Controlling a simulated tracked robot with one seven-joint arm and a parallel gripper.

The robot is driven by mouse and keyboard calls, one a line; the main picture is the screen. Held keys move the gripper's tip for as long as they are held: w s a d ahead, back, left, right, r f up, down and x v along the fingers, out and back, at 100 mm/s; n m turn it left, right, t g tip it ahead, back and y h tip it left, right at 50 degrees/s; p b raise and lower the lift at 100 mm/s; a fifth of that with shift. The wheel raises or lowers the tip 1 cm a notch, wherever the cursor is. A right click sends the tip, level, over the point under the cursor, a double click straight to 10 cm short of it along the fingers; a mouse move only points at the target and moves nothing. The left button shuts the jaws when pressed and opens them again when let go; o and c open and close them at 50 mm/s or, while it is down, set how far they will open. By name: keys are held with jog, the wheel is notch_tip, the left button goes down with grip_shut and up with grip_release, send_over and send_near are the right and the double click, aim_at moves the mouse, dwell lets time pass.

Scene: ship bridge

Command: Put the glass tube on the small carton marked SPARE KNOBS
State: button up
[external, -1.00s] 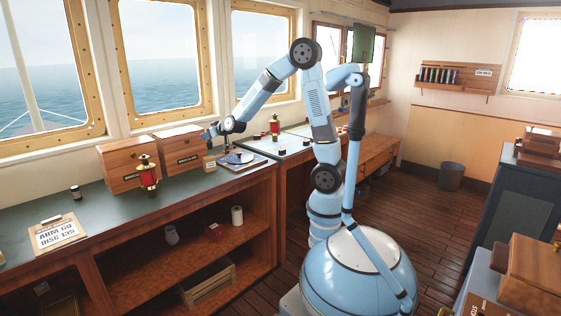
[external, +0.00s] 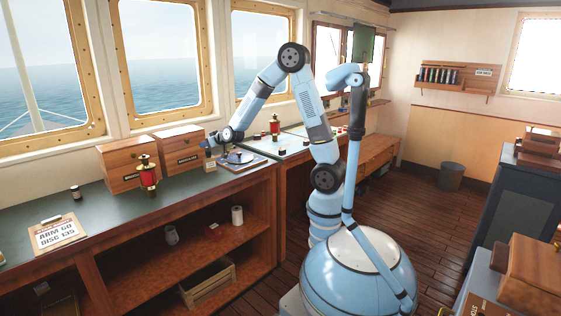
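My gripper (external: 208,146) is at the far end of the left counter, in front of the right-hand wooden box and just above a small tan carton (external: 209,164). The carton stands on the counter with a label too small to read. I cannot make out whether my gripper touches it. The fingers are too small and dark to tell open from shut. I cannot pick out the glass tube in this view; it may be in or behind my gripper.
Two wooden boxes (external: 127,166) stand under the windows. A red lantern (external: 147,173) stands in front of them. A blue-and-brown flat item (external: 243,162) lies right of the carton. A clipboard (external: 57,233) lies at left. The counter's middle is mostly clear.

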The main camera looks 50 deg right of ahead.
jog(key=o, duration=0.4)
jog(key=shift+o, duration=0.2)
jog(key=shift+r, duration=0.15)
jog(key=v, duration=1.2)
jog(key=shift+r, duration=0.1)
jog(key=s+d+r+m+g+h, duration=0.1)
jog(key=s+d+r+g, duration=0.2)
jog(key=s+d, duration=0.7)
jog(key=s+d+r+m+g+h, duration=0.1)
jog(key=s+d+r+g, duration=0.3)
jog(key=s+d, duration=0.6)
jog(key=s, duration=0.6)
jog(key=shift+s+r+g+h, duration=0.25)
jog(key=shift+s+g+h, duration=0.05)
jog(key=shift+s+g, duration=0.1)
